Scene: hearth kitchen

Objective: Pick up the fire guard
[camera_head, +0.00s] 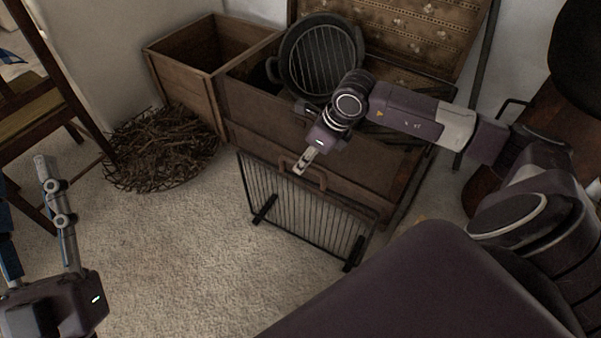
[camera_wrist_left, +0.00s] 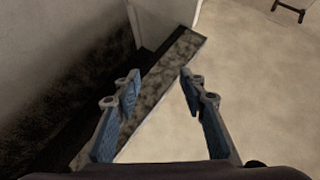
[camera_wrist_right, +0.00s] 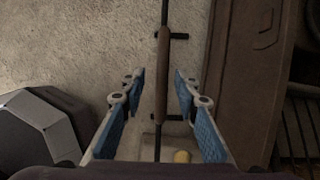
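The fire guard (camera_head: 318,222) is a dark frame of thin upright bars with black feet and a brown handle on top. It stands upright on the carpet in front of a wooden chest. My right gripper (camera_head: 303,164) is at the guard's handle in the head view, covering part of it. In the right wrist view the handle of the fire guard (camera_wrist_right: 162,72) runs between the two fingers of my right gripper (camera_wrist_right: 160,78). The fingers are open, with gaps on both sides of the handle. My left gripper (camera_wrist_left: 160,78) is open and empty, away from the guard.
An open patterned chest (camera_head: 262,113) with a round ribbed pan (camera_head: 320,55) stands behind the guard. A wooden crate (camera_head: 185,75), a twig pile (camera_head: 160,150) and a chair (camera_head: 35,110) are to the left. The carpet (camera_head: 190,240) left of the guard is clear.

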